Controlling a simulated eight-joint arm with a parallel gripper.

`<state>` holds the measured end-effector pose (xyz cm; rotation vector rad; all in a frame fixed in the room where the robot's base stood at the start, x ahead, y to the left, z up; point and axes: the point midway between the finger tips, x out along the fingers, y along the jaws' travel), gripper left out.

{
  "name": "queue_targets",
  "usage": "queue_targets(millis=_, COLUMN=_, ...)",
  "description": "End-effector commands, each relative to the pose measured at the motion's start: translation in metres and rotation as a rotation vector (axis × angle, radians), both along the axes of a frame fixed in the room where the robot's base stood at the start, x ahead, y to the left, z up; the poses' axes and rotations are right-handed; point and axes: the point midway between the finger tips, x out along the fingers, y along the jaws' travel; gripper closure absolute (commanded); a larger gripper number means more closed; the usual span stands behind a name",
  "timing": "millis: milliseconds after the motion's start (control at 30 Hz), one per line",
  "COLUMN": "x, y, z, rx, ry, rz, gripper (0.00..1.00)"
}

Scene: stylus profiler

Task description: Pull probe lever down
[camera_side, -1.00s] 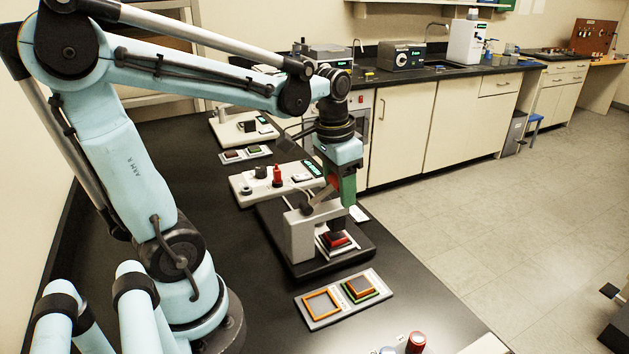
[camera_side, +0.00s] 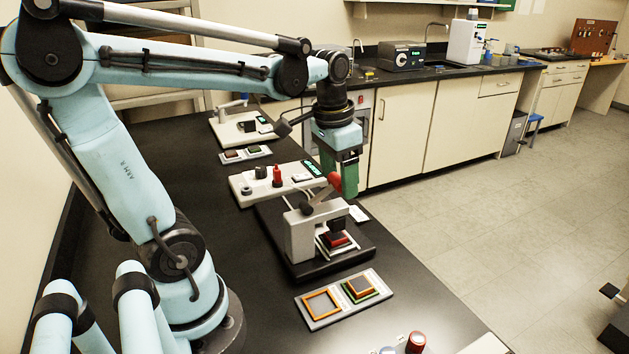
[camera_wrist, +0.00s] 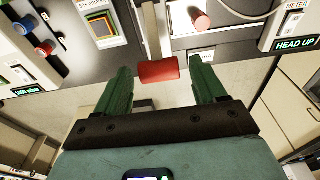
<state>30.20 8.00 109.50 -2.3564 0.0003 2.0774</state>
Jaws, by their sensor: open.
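The probe lever is a short bar with a red knob (camera_side: 334,181) on the stylus profiler (camera_side: 300,238). It slants up to the right, knob end raised. A dark probe head (camera_side: 337,226) hangs over a red and black sample on the stage; I cannot tell whether they touch. My gripper (camera_side: 341,190) has green fingers pointing down beside the knob. In the wrist view, the red knob (camera_wrist: 159,71) lies between the open fingertips of my gripper (camera_wrist: 159,75), with a gap on each side. The fingers partly hide the knob in the side view.
A green-lit display reads "HEAD UP" (camera_wrist: 295,44). A control box with a red knob (camera_side: 277,174) stands behind the profiler. A sample tray (camera_side: 331,310) lies in front, and a red-capped container (camera_side: 416,342) is at the table's front edge. The bench to the left is clear.

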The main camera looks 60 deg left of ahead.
Motion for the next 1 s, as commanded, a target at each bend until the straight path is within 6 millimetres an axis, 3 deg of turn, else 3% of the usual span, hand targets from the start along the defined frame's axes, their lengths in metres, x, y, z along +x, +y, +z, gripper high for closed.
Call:
queue_targets(millis=500, x=-0.01, y=0.0, z=0.078, rx=0.0, ry=0.001, rz=0.001, gripper=0.3)
queue_targets(millis=700, x=-0.011, y=0.0, z=0.091, rx=0.0, ry=0.001, rz=0.001, gripper=0.3)
queue_targets(millis=1000, x=-0.012, y=0.0, z=0.093, rx=0.0, ry=0.001, rz=0.0, gripper=0.3)
